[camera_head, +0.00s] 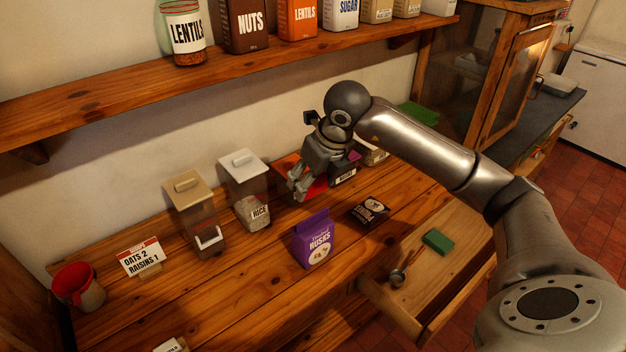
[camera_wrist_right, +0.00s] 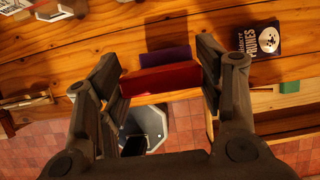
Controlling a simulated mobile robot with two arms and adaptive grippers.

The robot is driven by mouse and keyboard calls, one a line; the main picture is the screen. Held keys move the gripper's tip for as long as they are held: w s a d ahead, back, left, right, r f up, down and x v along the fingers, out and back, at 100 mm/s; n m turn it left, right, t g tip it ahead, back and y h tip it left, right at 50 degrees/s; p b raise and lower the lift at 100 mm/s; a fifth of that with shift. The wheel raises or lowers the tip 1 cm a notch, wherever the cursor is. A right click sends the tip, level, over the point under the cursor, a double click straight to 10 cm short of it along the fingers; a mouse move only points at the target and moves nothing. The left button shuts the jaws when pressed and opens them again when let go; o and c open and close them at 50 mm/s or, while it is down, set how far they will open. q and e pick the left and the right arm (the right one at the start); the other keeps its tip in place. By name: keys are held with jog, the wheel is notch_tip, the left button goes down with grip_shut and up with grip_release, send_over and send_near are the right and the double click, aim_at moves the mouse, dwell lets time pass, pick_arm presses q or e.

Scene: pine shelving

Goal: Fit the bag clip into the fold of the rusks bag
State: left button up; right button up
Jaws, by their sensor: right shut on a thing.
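The rusks bag (camera_head: 315,243) is purple and stands upright near the middle of the counter, its top edge facing up. In the right wrist view its purple top (camera_wrist_right: 165,56) shows just beyond the red bag clip (camera_wrist_right: 160,80). My right gripper (camera_wrist_right: 160,82) is shut on the clip, which lies crosswise between the two fingers. In the head view the gripper (camera_head: 299,192) is above the counter, behind the bag, with red (camera_head: 317,188) showing beside its fingers. The clip appears apart from the bag. My left gripper is not in view.
A rice dispenser (camera_head: 246,188) and another dispenser (camera_head: 194,214) stand to the left. An open drawer (camera_head: 408,318) juts out at front right; a shelf (camera_head: 110,95) runs above.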

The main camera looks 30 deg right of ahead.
jog(key=shift+f+b, duration=0.55)
jog(key=shift+f, duration=0.25)
jog(key=b, duration=0.4)
send_over(313, 216)
notch_tip(313, 216, down, 4)
jog(key=shift+w+f, duration=0.1)
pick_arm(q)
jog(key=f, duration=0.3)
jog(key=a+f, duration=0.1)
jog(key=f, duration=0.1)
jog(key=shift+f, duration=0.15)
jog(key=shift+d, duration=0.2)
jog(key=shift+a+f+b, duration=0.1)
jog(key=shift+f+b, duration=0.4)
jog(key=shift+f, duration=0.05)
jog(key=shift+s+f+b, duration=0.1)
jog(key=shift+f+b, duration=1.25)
pick_arm(e)
jog(key=shift+f, duration=1.45)
jog(key=o, duration=0.8)
jog(key=shift+o, duration=0.2)
